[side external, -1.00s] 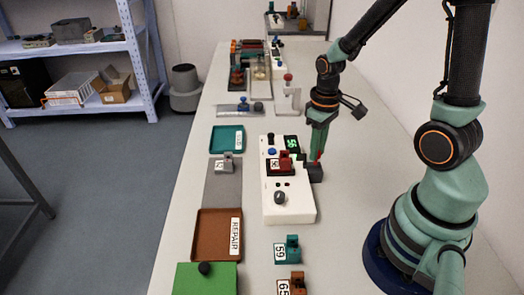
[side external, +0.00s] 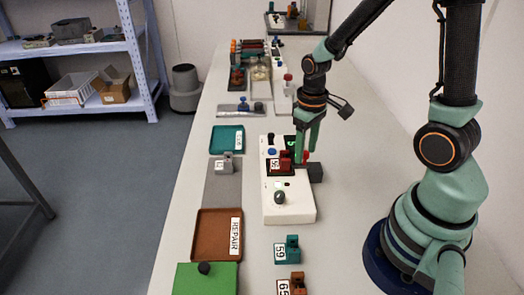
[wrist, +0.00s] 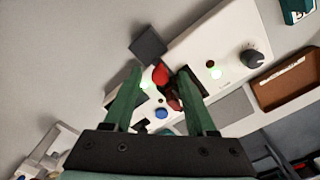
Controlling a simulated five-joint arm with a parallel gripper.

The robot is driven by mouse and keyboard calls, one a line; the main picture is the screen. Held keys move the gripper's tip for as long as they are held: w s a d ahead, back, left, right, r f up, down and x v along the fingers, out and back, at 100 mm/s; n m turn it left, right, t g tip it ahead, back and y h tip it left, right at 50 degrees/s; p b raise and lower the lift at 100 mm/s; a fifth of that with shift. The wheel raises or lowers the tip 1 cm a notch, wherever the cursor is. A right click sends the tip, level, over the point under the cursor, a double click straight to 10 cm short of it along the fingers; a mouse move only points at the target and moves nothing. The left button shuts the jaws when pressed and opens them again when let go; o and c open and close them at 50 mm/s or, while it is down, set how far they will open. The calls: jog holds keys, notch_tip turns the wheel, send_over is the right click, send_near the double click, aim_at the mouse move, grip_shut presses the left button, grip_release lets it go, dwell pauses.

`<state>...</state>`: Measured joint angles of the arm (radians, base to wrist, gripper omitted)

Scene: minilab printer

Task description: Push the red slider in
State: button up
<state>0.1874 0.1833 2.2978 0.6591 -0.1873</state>
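The white device (side external: 273,211) stands on the bench with a dark knob, a blue button and a red numbered block (side external: 284,163) seated in it. The red slider (side external: 305,157) shows at the device's right edge, beside a black block (side external: 316,172). My gripper (wrist: 160,85) is apart-fingered and open, pointing down over the device. Whether a finger touches the slider, I cannot tell.
A brown REPAIR tray (side external: 215,258), a teal tray (side external: 222,139) and a grey strip (side external: 221,189) lie left of the device. Numbered teal (side external: 292,243) and brown (side external: 297,278) blocks stand in front.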

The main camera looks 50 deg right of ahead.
aim_at(306, 152)
notch_tip(306, 152, up, 12)
dwell(0.7)
jog(key=s+a+r+t, duration=0.2)
jog(key=a+r+t, duration=0.3)
jog(key=a, duration=0.1)
jog(key=shift+s+r+t, duration=0.25)
jog(key=shift+t, duration=0.05)
